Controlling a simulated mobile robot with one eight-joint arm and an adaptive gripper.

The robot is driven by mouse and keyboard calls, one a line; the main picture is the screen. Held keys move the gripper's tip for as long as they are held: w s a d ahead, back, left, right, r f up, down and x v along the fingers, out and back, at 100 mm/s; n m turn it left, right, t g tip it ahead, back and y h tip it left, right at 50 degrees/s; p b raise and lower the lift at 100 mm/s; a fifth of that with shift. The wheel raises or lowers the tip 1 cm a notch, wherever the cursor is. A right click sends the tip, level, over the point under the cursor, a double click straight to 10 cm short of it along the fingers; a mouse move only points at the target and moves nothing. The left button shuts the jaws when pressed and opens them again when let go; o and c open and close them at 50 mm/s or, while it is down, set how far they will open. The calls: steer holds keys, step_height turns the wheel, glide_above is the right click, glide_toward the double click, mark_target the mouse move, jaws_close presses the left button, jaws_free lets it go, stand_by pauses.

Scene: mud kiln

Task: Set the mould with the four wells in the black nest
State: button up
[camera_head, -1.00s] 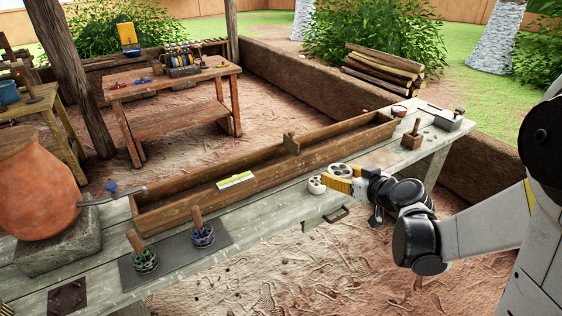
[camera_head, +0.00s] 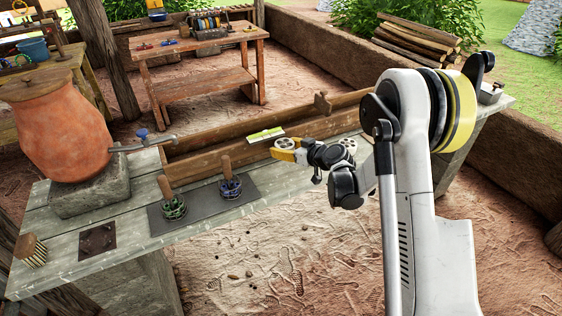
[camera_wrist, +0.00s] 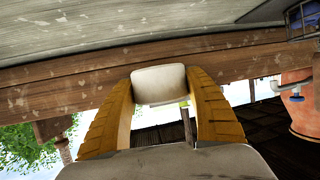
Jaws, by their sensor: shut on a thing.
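My gripper (camera_head: 290,154), with yellow fingers, is shut on a pale round mould (camera_head: 284,142) above the bench, in front of the long wooden trough. Dark wells show in the mould's top, too small to count surely. In the wrist view the pale mould (camera_wrist: 158,84) sits between the two yellow fingers (camera_wrist: 160,95), seen edge-on. A second pale mould (camera_head: 348,144) is on the bench to the right, partly behind my arm. A dark square plate (camera_head: 97,239) lies at the bench's left front; it may be the black nest, but I cannot tell surely.
The wooden trough (camera_head: 205,155) holds a yellow-green and white bar (camera_head: 265,134). A clay urn (camera_head: 60,130) on a stone block and a brush (camera_head: 31,250) stand at left.

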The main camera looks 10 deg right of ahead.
mark_target(279, 163)
steer(key=shift+w+a+f, duration=0.2)
steer(key=shift+a+f, duration=0.1)
steer(key=shift+a, duration=0.2)
steer(key=shift+w+a+f, duration=0.2)
steer(key=shift+a+f, duration=0.1)
steer(key=shift+a, duration=0.15)
steer(key=shift+a+f+b, duration=0.1)
steer(key=shift+f+b, duration=0.1)
steer(key=shift+b, duration=0.15)
step_height(279, 163, down, 4)
steer(key=shift+r+b, duration=0.1)
steer(key=shift+b, duration=0.95)
steer(key=shift+r, duration=0.1)
steer(key=o, duration=1.3)
steer(key=shift+o, duration=0.2)
